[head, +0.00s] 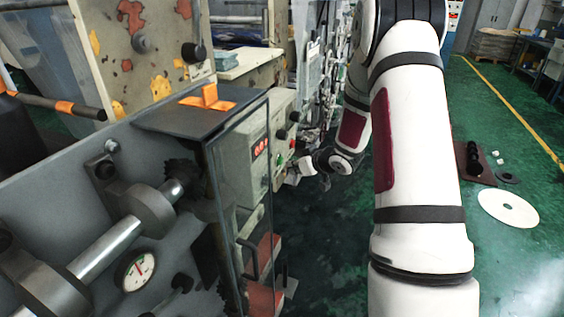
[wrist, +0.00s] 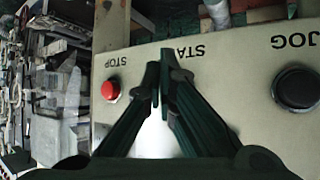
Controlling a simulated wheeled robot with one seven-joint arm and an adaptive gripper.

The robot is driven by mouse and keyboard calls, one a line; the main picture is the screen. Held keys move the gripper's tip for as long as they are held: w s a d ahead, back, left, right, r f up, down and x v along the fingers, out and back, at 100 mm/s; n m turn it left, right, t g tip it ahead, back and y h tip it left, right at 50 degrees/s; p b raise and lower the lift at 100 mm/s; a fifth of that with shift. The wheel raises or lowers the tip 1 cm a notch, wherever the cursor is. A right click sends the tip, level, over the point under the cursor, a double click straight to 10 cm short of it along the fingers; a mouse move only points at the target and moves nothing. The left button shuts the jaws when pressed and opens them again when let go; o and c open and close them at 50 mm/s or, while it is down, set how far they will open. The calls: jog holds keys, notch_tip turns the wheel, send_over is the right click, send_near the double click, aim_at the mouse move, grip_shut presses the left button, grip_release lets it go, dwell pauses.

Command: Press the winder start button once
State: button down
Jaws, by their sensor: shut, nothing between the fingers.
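The winder's control panel (wrist: 225,75) fills the middle of the wrist view and is seen upside down. A red button (wrist: 110,90) by the word STOP is left of my gripper (wrist: 164,62), and a black button (wrist: 298,90) by the word JOG is on the right. The word START is partly covered by my fingers, and its button is hidden behind them. My gripper is shut and empty, its tips over the panel; contact cannot be told. In the head view the control box (head: 243,165) has a red display, and my gripper (head: 307,164) is small beside its right face.
A dark-framed clear guard (head: 240,190) stands in front of the box, left of my arm. A roller shaft (head: 105,245) and a dial gauge (head: 136,271) are at the lower left. Green floor is open on the right, with a white disc (head: 508,208) lying on it.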

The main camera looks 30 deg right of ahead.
jog(key=shift+w+a, duration=0.1)
jog(key=shift+a, duration=0.05)
jog(key=shift+w+a, duration=0.15)
jog(key=shift+w, duration=0.1)
